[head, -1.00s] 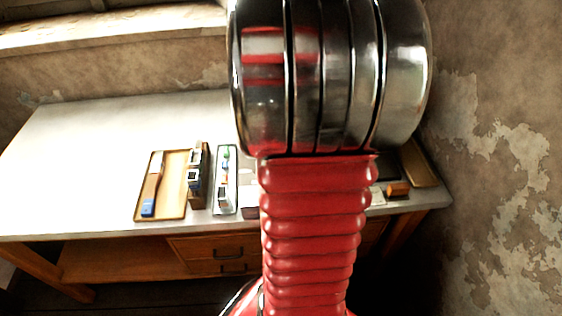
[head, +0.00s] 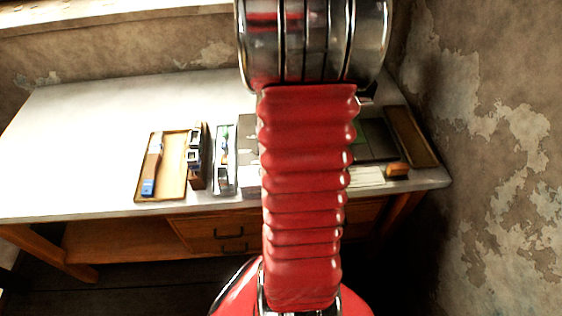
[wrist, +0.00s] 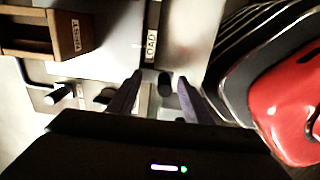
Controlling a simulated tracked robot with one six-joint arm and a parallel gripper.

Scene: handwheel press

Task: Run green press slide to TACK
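In the wrist view, my gripper (wrist: 160,77) is open, its two dark fingers apart. A dark round knob (wrist: 165,84) shows between them; I cannot tell whether they touch it. A pale strip labelled LOAD (wrist: 151,45) runs upward from near the knob on a grey metal plate (wrist: 185,25). A crank with a black grip (wrist: 59,94) is at the left. In the head view, my arm hides my gripper and much of the press area. A dark grey block (head: 248,135) shows left of my arm and a green-topped dark piece (head: 372,132) right of it. I cannot make out a TACK mark.
A tan tray (head: 174,180) with a blue-ended tool (head: 150,172), a wooden rack (head: 199,175) and a narrow tray (head: 225,187) stand left. The tabletop's left part is clear.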

